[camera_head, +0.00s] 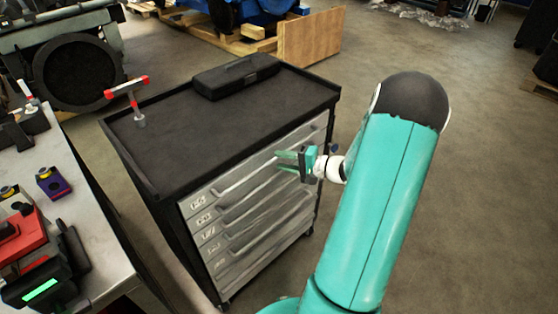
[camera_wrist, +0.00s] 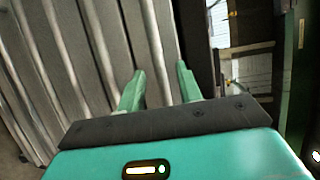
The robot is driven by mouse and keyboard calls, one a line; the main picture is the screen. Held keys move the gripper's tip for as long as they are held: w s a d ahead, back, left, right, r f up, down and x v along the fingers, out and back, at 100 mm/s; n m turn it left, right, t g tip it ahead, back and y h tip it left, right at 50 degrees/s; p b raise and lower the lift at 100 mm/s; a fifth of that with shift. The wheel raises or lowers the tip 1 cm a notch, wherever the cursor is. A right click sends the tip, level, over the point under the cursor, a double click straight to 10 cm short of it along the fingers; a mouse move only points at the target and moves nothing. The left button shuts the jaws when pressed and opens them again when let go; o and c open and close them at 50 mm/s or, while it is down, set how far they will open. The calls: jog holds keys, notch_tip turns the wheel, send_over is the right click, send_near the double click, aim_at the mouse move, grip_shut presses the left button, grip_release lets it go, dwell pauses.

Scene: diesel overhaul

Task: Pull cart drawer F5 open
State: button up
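The tool cart (camera_head: 160,172) has a black top and a stack of grey drawers (camera_head: 255,200) with long bar handles. Small labels (camera_head: 198,200) run down the drawers' left ends, too small to read surely, so I cannot tell which is F5. All the drawers look shut. My gripper (camera_head: 281,161) is in front of the upper drawers, right of their middle. The drawer fronts (camera_wrist: 75,60) show as slanted grey bands beyond and left of the fingers. Contact with a handle cannot be told.
A black case (camera_head: 236,76) and a red-and-grey T-shaped tool (camera_head: 128,92) are on the cart top. A workbench (camera_head: 88,215) with several items stands close on the left. A wooden board (camera_head: 310,38) stands behind. The floor to the right (camera_head: 490,180) is clear.

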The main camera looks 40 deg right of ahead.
jog(key=shift+x, duration=0.9)
grip_shut()
jog(key=s, duration=2.4)
jog(key=shift+s+d, duration=0.25)
jog(key=shift+d, duration=0.05)
grip_release()
